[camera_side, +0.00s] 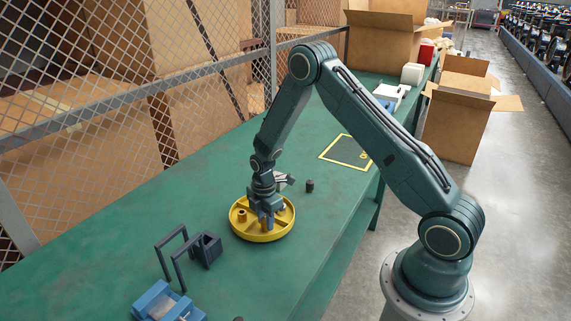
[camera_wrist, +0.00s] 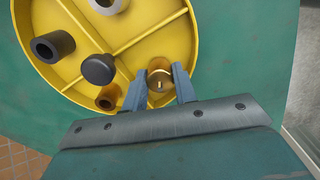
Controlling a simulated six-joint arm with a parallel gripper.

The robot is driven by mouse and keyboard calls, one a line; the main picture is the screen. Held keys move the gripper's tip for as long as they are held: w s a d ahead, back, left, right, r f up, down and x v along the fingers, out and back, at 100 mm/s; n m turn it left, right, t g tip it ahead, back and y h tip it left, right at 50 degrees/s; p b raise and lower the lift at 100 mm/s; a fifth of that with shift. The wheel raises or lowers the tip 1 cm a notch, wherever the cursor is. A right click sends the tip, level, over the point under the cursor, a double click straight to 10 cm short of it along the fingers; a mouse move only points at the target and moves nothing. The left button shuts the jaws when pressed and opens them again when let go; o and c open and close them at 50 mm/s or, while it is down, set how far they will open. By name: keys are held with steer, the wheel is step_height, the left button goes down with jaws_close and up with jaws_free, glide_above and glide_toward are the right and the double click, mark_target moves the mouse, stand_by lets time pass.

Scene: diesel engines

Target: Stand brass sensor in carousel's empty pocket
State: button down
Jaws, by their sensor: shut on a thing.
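The yellow carousel (camera_side: 286,226) lies on the green bench, with dividers splitting it into pockets around a dark centre knob (camera_wrist: 98,69). My gripper (camera_wrist: 160,84) is shut on the brass sensor (camera_wrist: 160,74), whose round end shows between the two fingers. The sensor is within the carousel's rim, in a pocket at the right in the wrist view. I cannot tell whether its bottom touches the pocket floor. In the side view my gripper (camera_side: 267,222) reaches down into the carousel's near part.
Other carousel pockets hold a dark hollow cylinder (camera_wrist: 53,47), a copper-coloured ring (camera_wrist: 109,97) and a grey ring (camera_wrist: 106,4). A small dark cylinder (camera_side: 310,186) stands on the bench behind. A dark frame with a block (camera_side: 205,250) and a blue fixture (camera_side: 163,301) are at front left.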

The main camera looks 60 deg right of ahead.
steer(key=c, duration=1.4)
jaws_free()
steer(key=shift+f, duration=0.1)
steer(key=shift+r, duration=6.15)
